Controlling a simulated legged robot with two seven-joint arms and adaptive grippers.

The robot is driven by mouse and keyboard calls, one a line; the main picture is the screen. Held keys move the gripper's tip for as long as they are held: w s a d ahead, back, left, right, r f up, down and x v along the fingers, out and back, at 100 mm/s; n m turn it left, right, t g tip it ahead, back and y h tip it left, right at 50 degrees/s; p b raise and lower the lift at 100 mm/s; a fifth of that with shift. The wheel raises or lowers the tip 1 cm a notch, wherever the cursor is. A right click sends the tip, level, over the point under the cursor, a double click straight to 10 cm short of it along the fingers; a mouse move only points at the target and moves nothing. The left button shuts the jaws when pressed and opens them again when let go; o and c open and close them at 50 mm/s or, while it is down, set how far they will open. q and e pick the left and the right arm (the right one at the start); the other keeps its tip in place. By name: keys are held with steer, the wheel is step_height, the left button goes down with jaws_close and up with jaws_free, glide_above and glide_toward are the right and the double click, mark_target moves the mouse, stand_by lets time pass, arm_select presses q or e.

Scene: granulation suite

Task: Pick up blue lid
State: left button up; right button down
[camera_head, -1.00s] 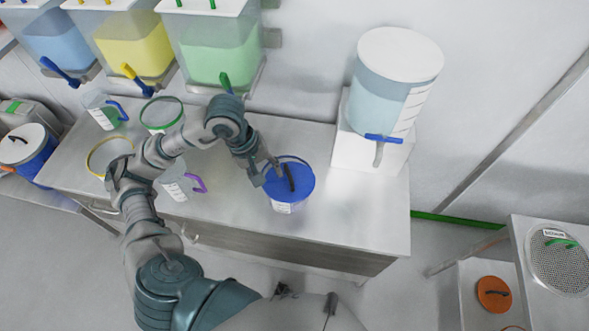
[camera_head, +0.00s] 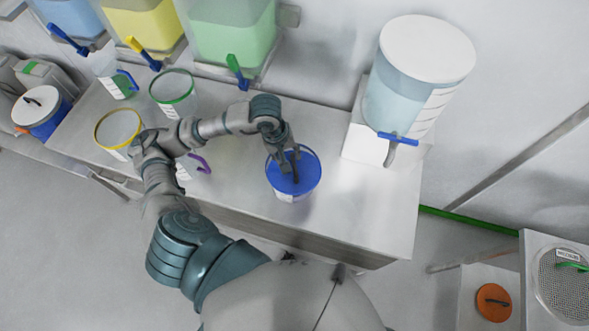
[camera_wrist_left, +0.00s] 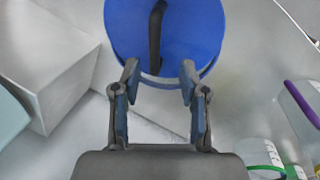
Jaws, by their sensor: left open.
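The blue lid (camera_head: 305,180) sits on a container (camera_head: 289,197) with a pale label on the metal table. A dark bar handle stands across the top of the lid. In the left wrist view the lid (camera_wrist_left: 199,30) fills the top middle, with the handle (camera_wrist_left: 155,38) running lengthwise. My left gripper (camera_head: 293,170) is over the lid close to the handle. In the left wrist view its two fingers (camera_wrist_left: 160,75) are apart, with the lid's near rim between their tips and the handle beyond them. My right gripper is not in view.
A white-topped dispenser (camera_head: 425,52) with a blue tap stands to the right of the lid. Clear containers with yellow (camera_head: 118,126), green (camera_head: 173,90) and purple trim stand on the left. Bare table (camera_head: 365,210) lies right of the lid.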

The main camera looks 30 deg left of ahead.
mark_target(293, 162)
arm_select(q)
steer(key=x, duration=0.4)
steer(key=p+x, duration=0.1)
steer(key=x, duration=0.1)
steer(key=shift+w+d+r, duration=0.15)
steer(key=shift+w+d, duration=0.05)
steer(key=shift+w, duration=0.1)
steer(key=shift+c, duration=0.2)
jaws_close()
